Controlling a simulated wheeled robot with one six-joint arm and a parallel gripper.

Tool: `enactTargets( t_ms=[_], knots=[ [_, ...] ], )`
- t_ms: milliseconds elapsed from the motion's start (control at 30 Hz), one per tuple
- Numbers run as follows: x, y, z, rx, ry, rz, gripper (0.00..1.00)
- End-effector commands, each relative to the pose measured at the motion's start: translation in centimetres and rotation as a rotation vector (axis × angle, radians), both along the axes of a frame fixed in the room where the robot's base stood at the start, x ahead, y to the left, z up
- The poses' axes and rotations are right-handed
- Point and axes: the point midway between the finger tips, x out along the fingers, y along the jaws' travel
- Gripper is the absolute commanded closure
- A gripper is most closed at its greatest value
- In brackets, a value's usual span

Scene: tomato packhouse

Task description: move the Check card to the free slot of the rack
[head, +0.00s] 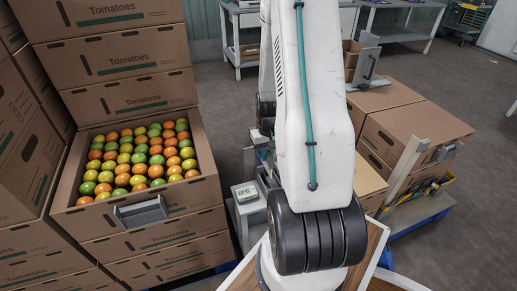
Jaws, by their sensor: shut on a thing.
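I cannot make out the Check card in the head view. My own white arm fills the middle of the picture and hides what lies behind it. The fingertips of my gripper do not show; dark parts beside the arm at its left edge are too small and covered to read. A grey bracket (140,213) is fixed to the front of the open tomato crate. I cannot tell whether it belongs to the rack, and no free slot can be made out.
A small device (245,192) stands beside my arm. More boxes (425,122) sit on a blue pallet at right. Grey floor (440,75) is clear behind.

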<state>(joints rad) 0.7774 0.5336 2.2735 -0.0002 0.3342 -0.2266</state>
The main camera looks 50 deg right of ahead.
Motion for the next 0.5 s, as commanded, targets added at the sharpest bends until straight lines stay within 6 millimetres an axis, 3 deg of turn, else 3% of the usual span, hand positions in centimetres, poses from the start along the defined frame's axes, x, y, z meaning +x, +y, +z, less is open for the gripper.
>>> enactTargets(
  t_ms=[500],
  knots=[
    [0.1, 0.2, -3.8, 0.002, 0.002, 0.003, 1.00]
  ],
)
